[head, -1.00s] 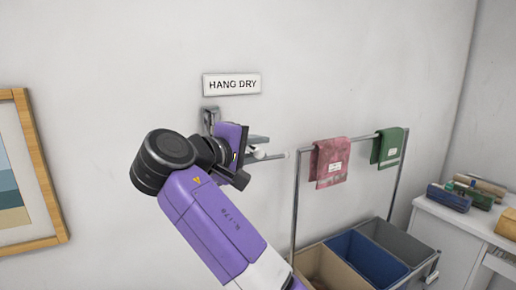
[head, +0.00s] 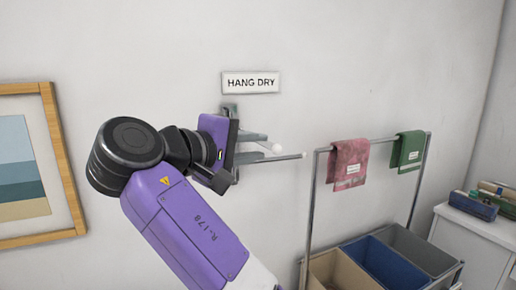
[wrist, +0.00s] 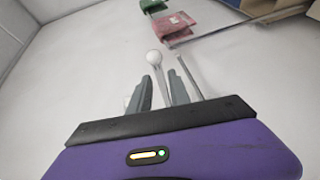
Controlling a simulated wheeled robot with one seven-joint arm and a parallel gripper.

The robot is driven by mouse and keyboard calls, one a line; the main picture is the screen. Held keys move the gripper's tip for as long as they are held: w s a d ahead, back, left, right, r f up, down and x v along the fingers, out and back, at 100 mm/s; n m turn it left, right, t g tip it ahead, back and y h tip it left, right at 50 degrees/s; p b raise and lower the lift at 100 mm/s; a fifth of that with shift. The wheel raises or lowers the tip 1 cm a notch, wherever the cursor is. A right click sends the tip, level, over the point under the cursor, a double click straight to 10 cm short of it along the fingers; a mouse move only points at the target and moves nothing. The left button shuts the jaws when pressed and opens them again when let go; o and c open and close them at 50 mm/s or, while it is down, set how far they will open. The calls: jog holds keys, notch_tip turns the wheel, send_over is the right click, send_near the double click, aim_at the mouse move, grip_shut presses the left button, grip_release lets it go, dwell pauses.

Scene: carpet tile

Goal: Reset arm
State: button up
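My gripper (head: 266,146) is in front of the wall, just below the HANG DRY sign (head: 251,82). Its two grey fingers point right and stand apart in the head view. In the wrist view my gripper (wrist: 157,82) also shows its fingers spread, with no cloth between them. A wall rack's rod (head: 290,157) extends right beside the fingers, and a white knob (head: 277,149) shows near their tips. In the wrist view the knob (wrist: 153,57) lies beyond the fingers; whether they touch the rods cannot be told.
A metal rail (head: 384,140) holds a pink cloth (head: 348,162) and a green cloth (head: 408,150). Bins (head: 375,262) stand below it. A white cabinet (head: 462,235) with rolled items is at right. A framed picture (head: 60,165) hangs at left.

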jog(key=w+a+r+n+t+y, duration=0.1)
jog(key=w+a+r+t+y, duration=0.25)
jog(key=a+r, duration=0.2)
jog(key=a+f+n+t+y, duration=0.2)
jog(key=a+f+t+y, duration=0.1)
jog(key=a+f+y, duration=0.25)
jog(key=s+d+f+m+y, duration=0.1)
jog(key=s+f+y, duration=0.3)
jog(key=f, duration=0.5)
jog(key=s+d+f+y, duration=0.1)
jog(key=s+f+y, duration=0.25)
jog(key=f, duration=0.55)
jog(key=s+d+f+m+g+h, duration=0.1)
jog(key=s+d+f, duration=0.5)
jog(key=s, duration=0.9)
jog(key=s+d+f+m+g+h, duration=0.1)
jog(key=s+d+f+m+h, duration=0.2)
jog(key=s+d, duration=1)
jog(key=s+d+f+m+g+h, duration=0.2)
jog(key=s+d+f+m, duration=0.5)
jog(key=s, duration=1)
jog(key=d+f, duration=0.3)
jog(key=shift+s, duration=0.15)
